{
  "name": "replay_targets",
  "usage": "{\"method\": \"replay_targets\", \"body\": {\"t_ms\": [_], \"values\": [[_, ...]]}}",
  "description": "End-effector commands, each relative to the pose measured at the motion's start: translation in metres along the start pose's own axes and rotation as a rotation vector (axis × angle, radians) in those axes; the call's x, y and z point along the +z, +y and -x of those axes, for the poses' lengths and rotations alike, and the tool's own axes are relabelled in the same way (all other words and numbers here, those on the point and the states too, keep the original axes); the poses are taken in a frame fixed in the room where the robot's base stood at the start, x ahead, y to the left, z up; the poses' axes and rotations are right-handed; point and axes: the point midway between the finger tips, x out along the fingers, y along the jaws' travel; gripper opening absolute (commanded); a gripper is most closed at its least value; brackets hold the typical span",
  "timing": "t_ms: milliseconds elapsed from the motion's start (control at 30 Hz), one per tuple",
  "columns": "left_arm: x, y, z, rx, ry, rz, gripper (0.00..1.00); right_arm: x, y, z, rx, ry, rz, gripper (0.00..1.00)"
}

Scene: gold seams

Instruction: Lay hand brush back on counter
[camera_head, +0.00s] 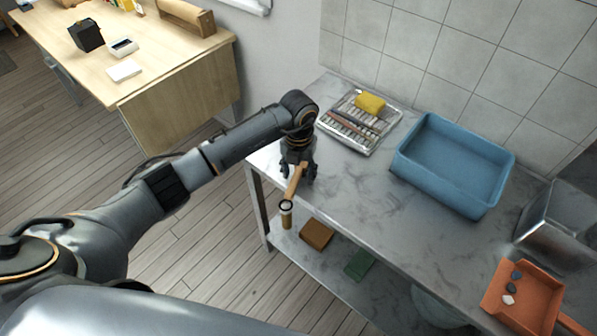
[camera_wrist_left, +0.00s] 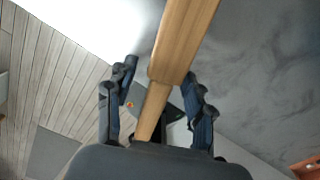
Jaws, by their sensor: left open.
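The hand brush (camera_head: 294,181) is a light wooden piece at the near left edge of the grey marbled counter (camera_head: 345,200). In the left wrist view the brush (camera_wrist_left: 181,45) has a broad part and a narrower handle running between my fingers; its bristles are not visible. My left gripper (camera_head: 299,176) is over that counter corner. It also shows in the left wrist view (camera_wrist_left: 158,98), with its fingers apart on either side of the handle. I cannot tell whether the brush rests on the counter. My right gripper is not in view.
A rack tray (camera_head: 380,137) with a yellow sponge (camera_head: 370,103) stands behind the gripper. A blue basin (camera_head: 455,165) and an orange dustpan-like tray (camera_head: 520,298) are further right. The counter's middle is clear.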

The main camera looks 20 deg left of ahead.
Motion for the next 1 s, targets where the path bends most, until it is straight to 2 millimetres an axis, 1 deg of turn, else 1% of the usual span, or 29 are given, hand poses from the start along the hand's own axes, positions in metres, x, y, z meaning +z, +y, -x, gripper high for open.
{"method": "replay_targets", "body": {"t_ms": [67, 167, 267, 500, 633, 700, 800, 1000], "values": [[0.0, 0.0, 0.004, -0.001, 0.0, 0.0, 0.53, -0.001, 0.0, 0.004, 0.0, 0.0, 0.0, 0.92], [0.001, 0.0, 0.013, -0.001, -0.004, -0.001, 0.53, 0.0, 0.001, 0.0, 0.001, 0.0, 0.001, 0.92], [0.002, 0.0, 0.032, 0.0, -0.006, -0.001, 0.53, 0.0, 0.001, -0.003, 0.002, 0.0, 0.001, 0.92], [0.002, 0.0, 0.084, -0.001, -0.005, 0.0, 0.53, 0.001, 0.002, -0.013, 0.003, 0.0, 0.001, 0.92], [0.001, 0.0, 0.105, 0.0, -0.004, 0.0, 0.53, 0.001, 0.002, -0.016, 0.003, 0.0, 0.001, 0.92], [0.001, 0.0, 0.114, -0.001, -0.003, 0.0, 0.53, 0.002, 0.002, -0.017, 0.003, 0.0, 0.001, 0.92], [0.0, 0.0, 0.12, 0.001, -0.001, 0.0, 0.53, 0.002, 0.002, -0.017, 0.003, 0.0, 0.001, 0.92], [0.0, 0.0, 0.124, 0.0, 0.0, 0.0, 0.53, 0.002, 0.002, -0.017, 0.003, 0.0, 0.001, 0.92]]}}
